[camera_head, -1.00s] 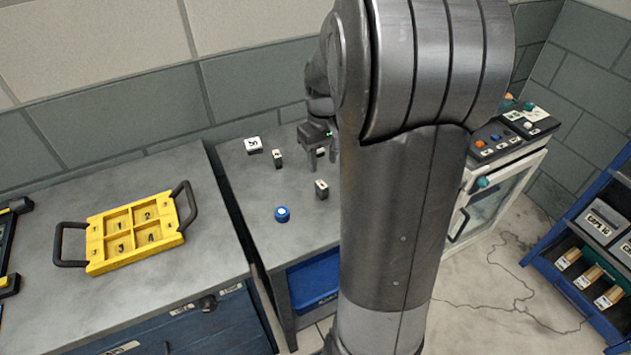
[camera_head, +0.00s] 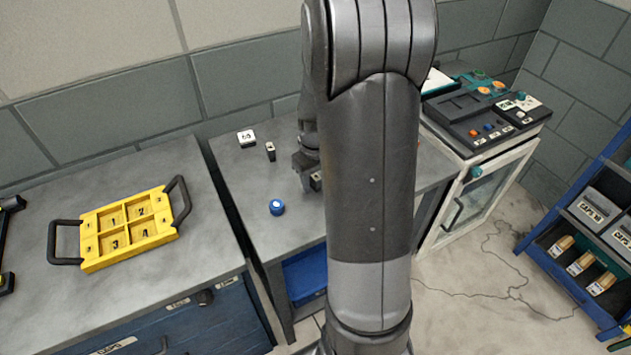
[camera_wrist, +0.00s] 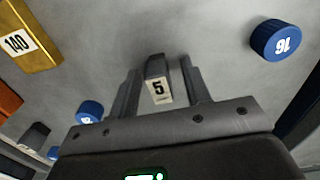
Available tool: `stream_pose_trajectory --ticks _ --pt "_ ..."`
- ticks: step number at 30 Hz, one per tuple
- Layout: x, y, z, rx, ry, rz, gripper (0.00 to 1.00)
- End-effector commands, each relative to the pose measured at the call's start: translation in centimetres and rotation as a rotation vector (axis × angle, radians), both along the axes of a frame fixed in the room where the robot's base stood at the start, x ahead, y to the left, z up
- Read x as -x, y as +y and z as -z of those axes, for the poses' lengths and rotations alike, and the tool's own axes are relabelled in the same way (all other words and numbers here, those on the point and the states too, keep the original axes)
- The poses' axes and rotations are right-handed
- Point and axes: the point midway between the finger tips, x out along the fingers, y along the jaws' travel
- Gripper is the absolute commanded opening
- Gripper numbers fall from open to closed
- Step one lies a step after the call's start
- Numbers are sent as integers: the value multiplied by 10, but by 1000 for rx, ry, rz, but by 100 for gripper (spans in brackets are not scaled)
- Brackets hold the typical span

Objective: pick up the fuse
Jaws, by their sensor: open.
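A small dark block with a white label reading 5 (camera_wrist: 157,80) lies between the two fingers in the wrist view; I take it to be the fuse. My gripper (camera_wrist: 160,76) is open, with one finger on each side of the block and slim gaps showing. In the head view my gripper (camera_head: 306,168) is low over the grey table, and a dark block (camera_head: 316,182) shows beside its fingers, partly hidden by my arm. How far the fingertips reach down the block I cannot tell.
A blue cap labelled 16 (camera_wrist: 277,40) and a brass block labelled 140 (camera_wrist: 30,38) lie apart from the fingers. On the table are also a white-topped block (camera_head: 246,138) and a small dark block (camera_head: 270,152). A yellow tray (camera_head: 128,230) stands on the left bench.

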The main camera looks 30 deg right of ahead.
Motion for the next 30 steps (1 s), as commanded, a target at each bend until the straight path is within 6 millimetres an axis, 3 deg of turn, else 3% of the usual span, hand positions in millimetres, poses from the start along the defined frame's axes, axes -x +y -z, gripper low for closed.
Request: stream_pose_trajectory --ticks 3,19,30 --pt "0 0 0 0 0 0 44" --pt "0 0 0 0 0 0 0" --pt "0 0 -3 1 -1 0 0"
